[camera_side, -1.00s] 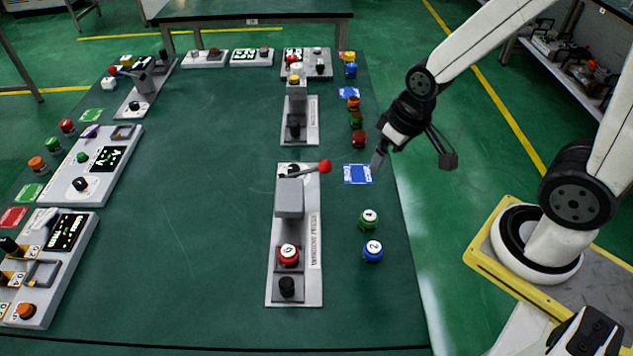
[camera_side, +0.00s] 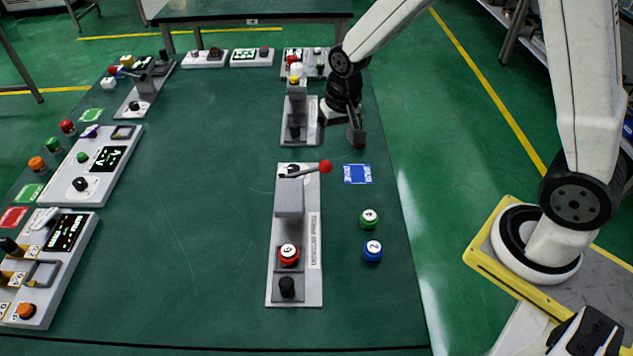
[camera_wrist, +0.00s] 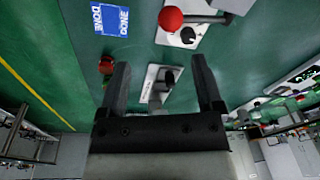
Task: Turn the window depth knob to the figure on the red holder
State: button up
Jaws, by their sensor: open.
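The red holder (camera_side: 289,254) sits on the near press station (camera_side: 314,276) in the side view. It has a white top with a dark figure, possibly 0 or 6; it is too small to be sure. A black knob on a white dial (camera_side: 293,169) is at that station's back end, partly behind the red-balled lever. It also shows in the wrist view (camera_wrist: 188,36). I cannot tell if this is the window depth knob. My gripper (camera_side: 343,130) is open and empty, behind the station to its right. Its two fingers (camera_wrist: 163,88) point toward the table.
A second press station (camera_side: 311,132) stands just left of my gripper. The red lever ball (camera_side: 326,166) sticks out right of the near station. A blue card (camera_side: 357,174), a green holder (camera_side: 368,219) and a blue holder (camera_side: 373,251) lie along the right. The table's middle is clear.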

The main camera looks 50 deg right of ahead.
aim_at(293, 168)
jog(key=w+f+m, duration=0.2)
jog(key=w+f, duration=0.1)
jog(key=w, duration=0.1)
jog(key=w+a+f+m+g, duration=0.1)
jog(key=w+f+m, duration=0.1)
jog(key=w+f, duration=0.1)
jog(key=w+f+m, duration=0.2)
jog(key=w+f, duration=0.1)
jog(key=w, duration=0.2)
jog(key=shift+w+a+f+g, duration=0.15)
jog(key=shift+w+a+g, duration=0.1)
jog(key=shift+g, duration=0.05)
jog(key=shift+f, duration=0.1)
jog(key=shift+f, duration=3.8)
grip_shut()
